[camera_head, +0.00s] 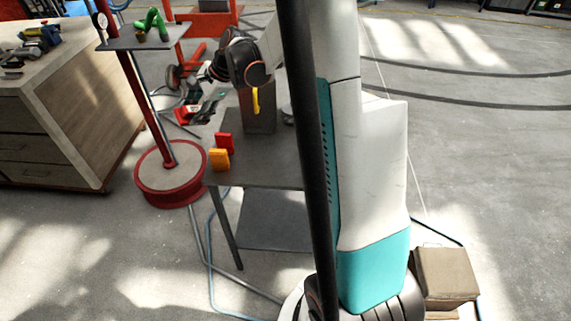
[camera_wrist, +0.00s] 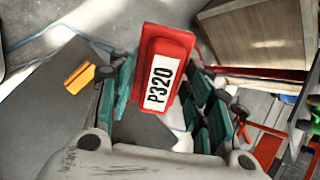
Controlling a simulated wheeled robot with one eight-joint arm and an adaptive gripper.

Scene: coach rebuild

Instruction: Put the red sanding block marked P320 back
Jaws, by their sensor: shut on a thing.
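The red sanding block marked P320 (camera_wrist: 172,58) is held between the teal fingers of my gripper (camera_wrist: 160,88), its white label facing the wrist camera. In the head view, my gripper (camera_head: 203,107) is above the floor just left of the grey table (camera_head: 270,163), with the red block (camera_head: 184,115) at its end. A second red block (camera_head: 224,141) stands near the table's left front corner, behind an orange block (camera_head: 219,159). The orange block also shows in the wrist view (camera_wrist: 79,76). The fingers hide part of the held block's sides.
A grey-brown box (camera_head: 259,120) with a yellow item (camera_head: 256,101) on its side stands on the table. A red stand (camera_head: 171,186) with a small shelf (camera_head: 150,40) is to the left, beside a wooden cabinet (camera_head: 70,125). Hoses (camera_head: 210,260) lie on the floor.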

